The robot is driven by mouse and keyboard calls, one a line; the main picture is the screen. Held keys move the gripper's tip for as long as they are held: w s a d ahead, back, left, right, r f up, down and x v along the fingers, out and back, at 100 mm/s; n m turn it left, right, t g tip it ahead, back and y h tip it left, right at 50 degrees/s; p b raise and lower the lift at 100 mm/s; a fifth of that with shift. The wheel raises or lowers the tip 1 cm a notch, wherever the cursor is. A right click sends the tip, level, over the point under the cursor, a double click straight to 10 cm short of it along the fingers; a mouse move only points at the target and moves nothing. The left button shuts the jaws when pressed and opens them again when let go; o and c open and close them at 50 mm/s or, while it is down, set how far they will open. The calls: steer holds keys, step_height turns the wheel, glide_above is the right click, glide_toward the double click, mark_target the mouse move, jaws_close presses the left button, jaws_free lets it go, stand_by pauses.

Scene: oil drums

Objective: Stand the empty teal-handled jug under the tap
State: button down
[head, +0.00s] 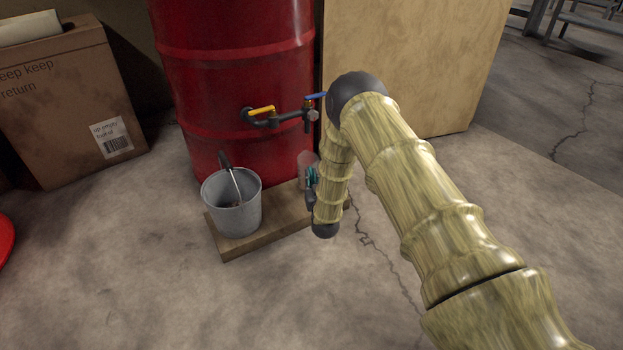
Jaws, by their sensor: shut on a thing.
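The jug (306,160) is a small, pale see-through vessel with a teal handle (311,175). It is low in front of the red drum (235,65), near the right end of a wooden board. My gripper (310,190) is shut on the jug at its handle side; my arm hides most of the gripper and part of the jug. The tap (311,116), with yellow and blue levers, sticks out from the drum above the jug. I cannot tell whether the jug touches the board or is exactly below the spout.
A grey metal bucket (232,208) with a dark-handled tool in it stands on the left of the board (240,248). A cardboard box (55,105) is at the left, and a large tan box (440,60) behind right. A red object (4,240) is at the left edge. The front floor is clear.

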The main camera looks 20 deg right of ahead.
steer(key=shift+f, duration=0.25)
steer(key=c, duration=1.4)
jaws_free()
steer(key=s+a+f+g+y+p, duration=0.15)
steer(key=s+g+p, duration=0.35)
steer(key=s, duration=1.3)
steer(key=s+a+f+g+p, duration=0.3)
steer(key=s+g+p, duration=0.2)
steer(key=s, duration=1.4)
steer(key=s+a+r+n+g+p, duration=0.1)
steer(key=s+r+g+p, duration=0.25)
steer(key=s, duration=0.85)
steer(key=s+r+g+p, duration=0.2)
steer(key=s+r+g, duration=0.15)
steer(key=s, duration=0.75)
steer(key=shift+g+y, duration=0.35)
steer(key=shift+g, duration=0.05)
steer(key=r+p, duration=1.2)
steer(key=s+r+p, duration=0.1)
steer(key=r+p, duration=2.4)
steer(key=r, duration=0.1)
steer(key=shift+s+a+p, duration=0.15)
steer(key=shift+p, duration=0.25)
